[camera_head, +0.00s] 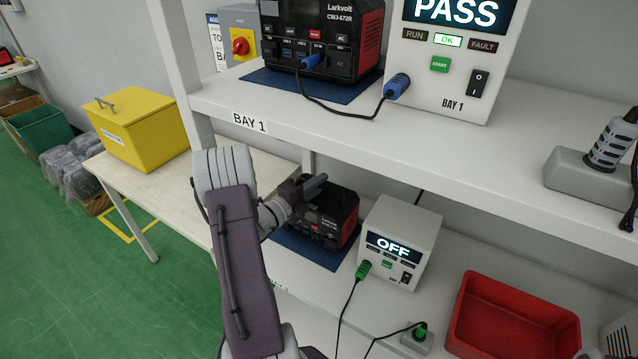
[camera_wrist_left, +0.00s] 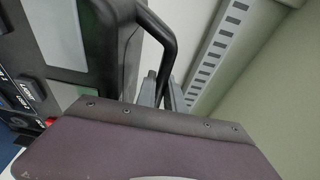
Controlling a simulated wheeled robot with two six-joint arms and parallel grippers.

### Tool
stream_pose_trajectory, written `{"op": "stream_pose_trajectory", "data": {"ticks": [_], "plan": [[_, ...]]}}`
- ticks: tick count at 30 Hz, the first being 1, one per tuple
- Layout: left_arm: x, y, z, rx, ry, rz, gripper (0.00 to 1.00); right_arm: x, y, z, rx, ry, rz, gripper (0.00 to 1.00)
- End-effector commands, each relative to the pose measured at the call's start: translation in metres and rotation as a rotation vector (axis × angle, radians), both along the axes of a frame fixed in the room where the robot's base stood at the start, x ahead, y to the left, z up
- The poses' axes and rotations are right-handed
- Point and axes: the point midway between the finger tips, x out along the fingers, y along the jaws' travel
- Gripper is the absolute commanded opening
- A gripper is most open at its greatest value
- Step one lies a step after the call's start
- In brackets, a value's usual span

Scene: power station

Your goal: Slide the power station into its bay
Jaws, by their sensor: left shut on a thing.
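A black and red power station (camera_head: 345,228) stands on a blue mat (camera_head: 296,251) on the lower shelf. My left gripper (camera_head: 312,187) reaches over it from the left and is shut on its top handle. In the left wrist view the black handle (camera_wrist_left: 160,30) runs down to the gripper fingers (camera_wrist_left: 166,92), beside the power station's body (camera_wrist_left: 62,35). My arm hides part of the unit and mat. To its right is a white tester (camera_head: 408,228) reading OFF. A green plug (camera_head: 363,270) is on the tester's front.
On the upper shelf (camera_head: 225,98), above, another power station (camera_head: 325,40) is cabled to a tester (camera_head: 440,85) reading PASS. A red bin (camera_head: 475,345) and a socket block (camera_head: 417,342) are at lower right. A yellow box (camera_head: 140,135) stands at left.

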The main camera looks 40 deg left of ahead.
Motion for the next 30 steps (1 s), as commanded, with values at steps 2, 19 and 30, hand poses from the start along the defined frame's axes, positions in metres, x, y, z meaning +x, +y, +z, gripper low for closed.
{"op": "stream_pose_trajectory", "data": {"ticks": [2, 19, 30], "plan": [[0.001, 0.001, 0.004, 0.004, -0.013, 0.000, 0.00, 0.000, 0.000, 0.000, 0.000, 0.000, 0.000, 0.36], [0.000, 0.000, -0.002, 0.002, -0.005, 0.000, 0.38, 0.000, 0.000, -0.002, 0.000, 0.000, 0.000, 0.36], [-0.045, 0.007, -0.004, -0.004, 0.003, 0.006, 0.38, 0.000, 0.000, 0.002, 0.000, 0.000, 0.000, 0.36]]}}
